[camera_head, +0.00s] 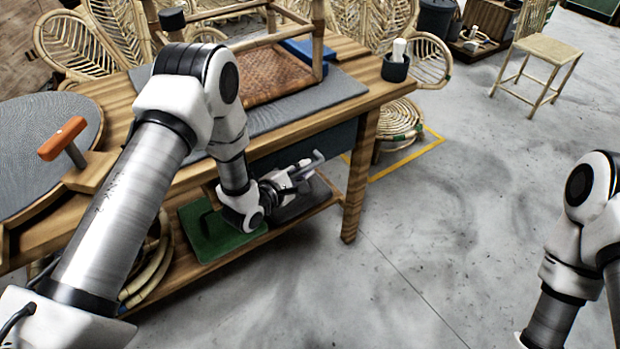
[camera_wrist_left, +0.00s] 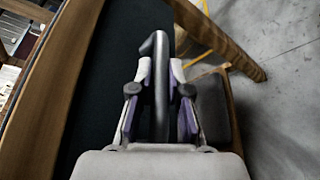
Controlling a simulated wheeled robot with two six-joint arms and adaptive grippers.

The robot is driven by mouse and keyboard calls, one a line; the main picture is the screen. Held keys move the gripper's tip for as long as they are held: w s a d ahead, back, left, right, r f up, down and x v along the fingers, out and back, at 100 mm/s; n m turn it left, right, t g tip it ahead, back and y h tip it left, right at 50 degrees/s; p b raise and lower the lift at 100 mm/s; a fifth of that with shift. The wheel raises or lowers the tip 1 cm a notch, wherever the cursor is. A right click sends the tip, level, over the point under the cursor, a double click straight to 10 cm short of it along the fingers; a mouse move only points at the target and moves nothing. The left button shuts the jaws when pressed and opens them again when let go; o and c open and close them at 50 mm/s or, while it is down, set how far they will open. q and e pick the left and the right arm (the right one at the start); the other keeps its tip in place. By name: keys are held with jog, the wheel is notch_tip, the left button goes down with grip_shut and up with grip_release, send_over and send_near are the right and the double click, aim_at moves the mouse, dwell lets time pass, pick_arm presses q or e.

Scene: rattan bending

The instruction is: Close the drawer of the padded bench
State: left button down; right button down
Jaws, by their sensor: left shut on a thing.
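The padded bench (camera_head: 378,97) is a wooden worktable with a grey pad on top, in the head view. Its dark drawer front (camera_head: 335,138) shows under the tabletop edge, partly behind my left arm. It fills much of the left wrist view (camera_wrist_left: 103,80). I cannot tell how far the drawer stands out. My left gripper (camera_head: 300,172) is at the drawer front, shut on the drawer handle (camera_head: 317,159). In the left wrist view the dark bar of the handle (camera_wrist_left: 160,75) runs between both fingers. My right gripper is out of view.
On the bench are a rattan frame with a woven seat (camera_head: 262,75) and a dark cup (camera_head: 395,68). A green box (camera_head: 205,235) sits on the lower shelf. A bench leg (camera_head: 357,185) stands right of my gripper. The concrete floor in front is clear.

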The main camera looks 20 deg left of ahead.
pick_arm(q)
jog(key=shift+w+a+r, duration=0.15)
jog(key=c, duration=1.4)
grip_release()
jog(key=shift+o, duration=1.3)
jog(key=shift+a, duration=0.1)
jog(key=v, duration=1.2)
jog(key=shift+f, duration=0.2)
